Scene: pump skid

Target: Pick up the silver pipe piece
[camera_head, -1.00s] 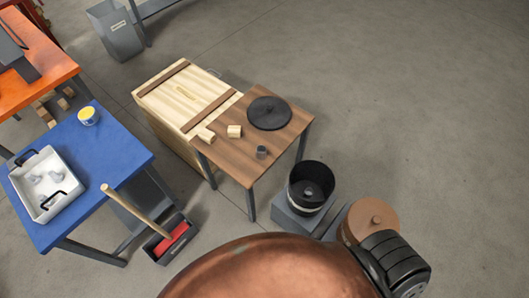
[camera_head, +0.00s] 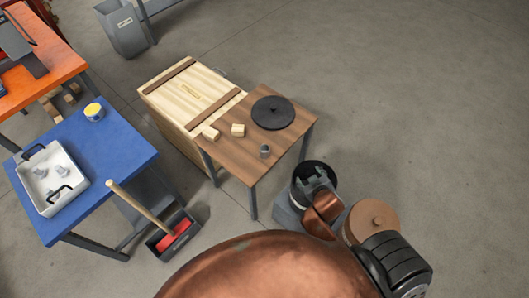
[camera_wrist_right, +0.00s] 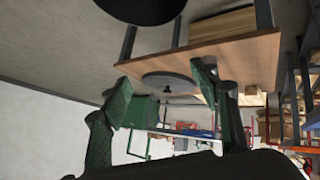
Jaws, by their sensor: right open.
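A small grey cylindrical piece (camera_head: 264,151) stands on the wooden table (camera_head: 232,155), near its front right edge; it looks like the silver pipe piece. Several small silver-grey pieces (camera_head: 41,172) also lie in a white tray (camera_head: 25,181) on the blue table. I cannot make out the grey piece there. My left gripper is not in view.
A black round lid (camera_head: 272,112) and two wooden blocks (camera_head: 238,130) share the wooden table. A wooden crate (camera_head: 187,95) stands beside it. The floor to the right is clear.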

